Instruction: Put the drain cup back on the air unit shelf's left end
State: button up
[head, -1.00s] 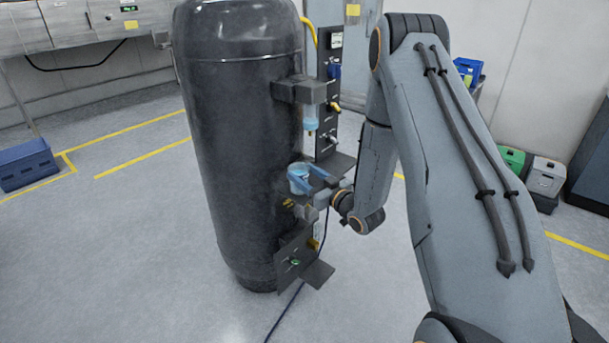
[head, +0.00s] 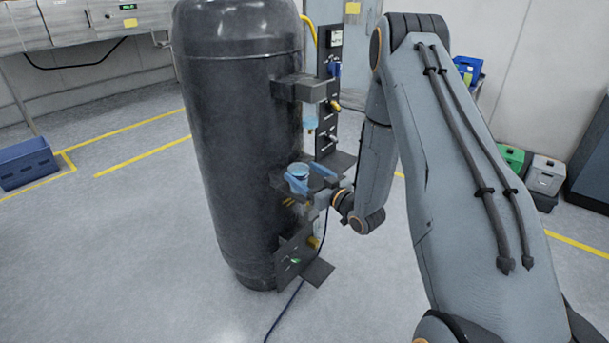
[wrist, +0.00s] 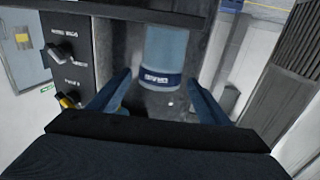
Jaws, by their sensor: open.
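The drain cup (head: 299,170) is a small light-blue open cup, upright beside the black tank in the head view. My gripper (head: 311,180) has its blue fingers on either side of the cup. They are open. I cannot tell whether they touch it, and what lies under the cup is hidden. In the wrist view my open gripper (wrist: 157,88) shows a finger on each side, and the dark palm hides the lower middle. The air unit's dark shelf (head: 343,160) shows to the right of the cup, partly hidden by my gripper.
The large black tank (head: 240,150) stands close on the left. A translucent blue bowl (head: 310,117) hangs above the cup under a dark bracket (head: 305,88); it also shows ahead in the wrist view (wrist: 165,50). The control panel (wrist: 68,65) has knobs. A hose lies on the floor below.

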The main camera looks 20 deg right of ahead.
jog(key=s+d+m+g+h+b, duration=0.1)
jog(key=s+d+g+h, duration=0.1)
jog(key=s+g+h, duration=0.45)
jog(key=s+d+m+g+h+b, duration=0.1)
jog(key=s+d+g, duration=0.2)
jog(key=s, duration=0.7)
jog(key=s+a+r+m+g, duration=0.1)
jog(key=s+a+r+g, duration=0.1)
jog(key=s, duration=0.7)
jog(key=s+a+r+m+g, duration=0.2)
jog(key=s+a+r+g, duration=0.1)
jog(key=s, duration=0.6)
jog(key=shift+a+g, duration=0.65)
jog(key=shift+f, duration=0.1)
